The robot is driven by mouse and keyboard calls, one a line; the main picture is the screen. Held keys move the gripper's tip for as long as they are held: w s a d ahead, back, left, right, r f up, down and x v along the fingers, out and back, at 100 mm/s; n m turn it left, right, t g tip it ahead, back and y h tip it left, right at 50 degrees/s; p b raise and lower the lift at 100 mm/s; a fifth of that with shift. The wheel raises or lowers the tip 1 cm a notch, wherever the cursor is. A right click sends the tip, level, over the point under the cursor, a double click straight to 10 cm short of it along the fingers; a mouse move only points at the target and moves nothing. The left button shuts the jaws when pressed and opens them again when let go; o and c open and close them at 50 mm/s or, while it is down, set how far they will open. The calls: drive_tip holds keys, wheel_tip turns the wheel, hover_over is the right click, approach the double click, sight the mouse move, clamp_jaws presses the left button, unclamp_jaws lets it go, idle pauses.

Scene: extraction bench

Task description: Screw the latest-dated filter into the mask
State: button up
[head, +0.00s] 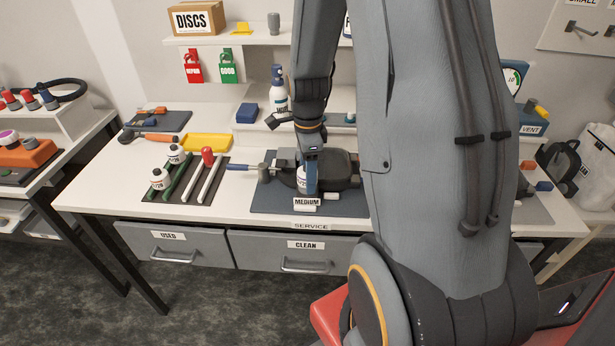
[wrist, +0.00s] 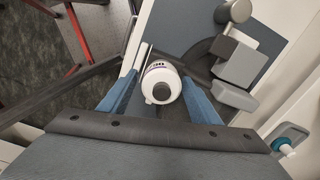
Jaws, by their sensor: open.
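The dark mask (head: 340,165) lies on the blue mat (head: 262,200) in the middle of the bench, partly hidden by my arm. My gripper (head: 308,180) points down at the mask's left part. A white filter (wrist: 160,82) with a dark round end stands between my two blue fingers (wrist: 160,92); the fingers are open on either side of it. In the head view that filter (head: 301,178) is mostly hidden. I cannot tell whether it is seated in the mask. No dates are legible.
A yellow tray (head: 207,142) and a blue block (head: 247,113) are behind. A MEDIUM label (head: 306,202) is at the blue mat's front. USED (head: 172,240) and CLEAN (head: 305,249) drawers are shut.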

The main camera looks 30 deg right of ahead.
drive_tip(key=shift+w+n+p, duration=0.1)
drive_tip(key=shift+n+p, duration=0.25)
drive_tip(key=shift+n, duration=0.85)
drive_tip(key=n, duration=0.3)
drive_tip(key=shift+n, duration=0.4)
drive_tip(key=n, duration=2.1)
